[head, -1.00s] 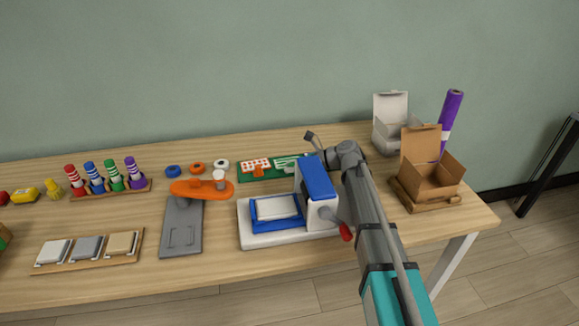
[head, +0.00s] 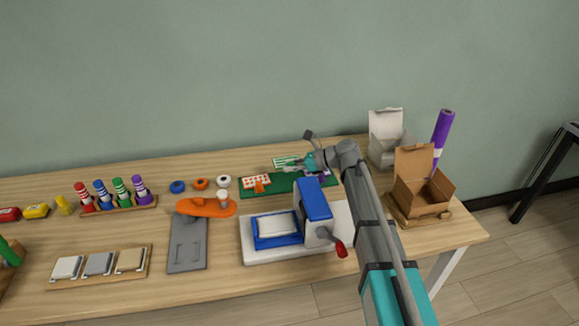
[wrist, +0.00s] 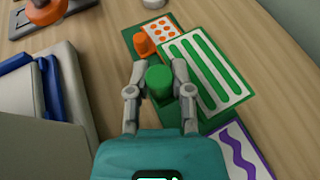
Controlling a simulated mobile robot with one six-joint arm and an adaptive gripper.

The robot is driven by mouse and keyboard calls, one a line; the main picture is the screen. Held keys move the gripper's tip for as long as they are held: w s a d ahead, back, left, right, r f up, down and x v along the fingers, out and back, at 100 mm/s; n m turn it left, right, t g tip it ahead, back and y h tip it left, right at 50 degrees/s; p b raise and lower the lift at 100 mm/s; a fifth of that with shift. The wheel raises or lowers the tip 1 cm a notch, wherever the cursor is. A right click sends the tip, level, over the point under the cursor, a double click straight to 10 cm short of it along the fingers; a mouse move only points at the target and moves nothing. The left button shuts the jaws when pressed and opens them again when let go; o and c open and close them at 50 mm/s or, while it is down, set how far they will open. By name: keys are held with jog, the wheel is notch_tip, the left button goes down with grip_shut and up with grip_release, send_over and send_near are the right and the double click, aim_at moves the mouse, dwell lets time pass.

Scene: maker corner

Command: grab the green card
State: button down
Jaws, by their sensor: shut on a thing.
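The green card is white with green stripes (wrist: 205,73) and has a green block-like handle (wrist: 160,82). My gripper (wrist: 160,76) is shut on this handle, one finger on each side. In the head view the striped card (head: 286,162) is held out to the left of my gripper (head: 312,161), above and behind the green board (head: 287,185). In the wrist view the card covers part of the board and of the cards beside it.
An orange-dotted card (head: 256,181) with an orange handle lies on the board. A purple-squiggle card (wrist: 237,152) shows in the wrist view. The blue-and-white press (head: 316,202) stands in front. Open boxes (head: 424,194) stand to the right.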

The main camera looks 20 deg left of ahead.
jog(key=shift+r+p, duration=0.95)
jog(key=shift+r, duration=0.4)
jog(key=shift+r, duration=0.1)
